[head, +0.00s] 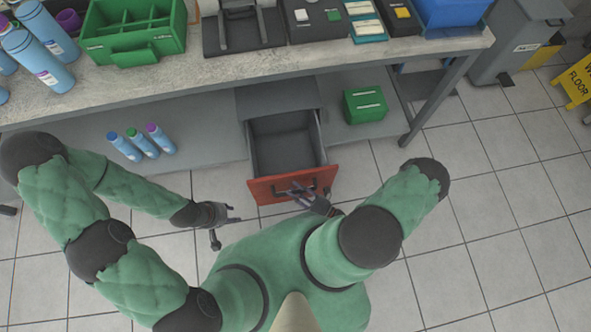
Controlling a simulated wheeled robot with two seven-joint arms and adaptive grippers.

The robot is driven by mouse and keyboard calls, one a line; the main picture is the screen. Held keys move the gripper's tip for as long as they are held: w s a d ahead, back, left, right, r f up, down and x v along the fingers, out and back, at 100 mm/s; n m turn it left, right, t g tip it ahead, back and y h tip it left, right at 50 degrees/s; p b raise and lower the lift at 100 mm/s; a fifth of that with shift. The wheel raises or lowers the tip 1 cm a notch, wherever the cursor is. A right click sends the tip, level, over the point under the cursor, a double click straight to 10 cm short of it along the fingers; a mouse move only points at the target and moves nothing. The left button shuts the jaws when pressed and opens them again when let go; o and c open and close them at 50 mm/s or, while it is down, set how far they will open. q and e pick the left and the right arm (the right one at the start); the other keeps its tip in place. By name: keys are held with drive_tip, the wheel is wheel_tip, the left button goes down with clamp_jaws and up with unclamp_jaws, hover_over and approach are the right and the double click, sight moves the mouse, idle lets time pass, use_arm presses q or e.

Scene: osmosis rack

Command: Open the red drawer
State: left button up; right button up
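The red drawer (262,192) is pulled out from under the workbench, and its grey inside (284,150) shows empty. Its dark handle (275,188) is on the red front, partly covered by my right gripper. My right gripper (300,192) is at the handle, with its fingers overlapping it. I cannot tell whether the fingers are closed around it. My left gripper (226,229) is open and empty, above the floor to the left of the drawer, apart from it.
The workbench top (150,83) holds a green divided tray (134,55), blue bottles (40,58) and dark trays. On the lower shelf, small bottles (141,142) stand left of the drawer and a green box (365,104) right of it.

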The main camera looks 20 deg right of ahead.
idle(0.4)
drive_tip(key=v, duration=1.2)
idle(0.4)
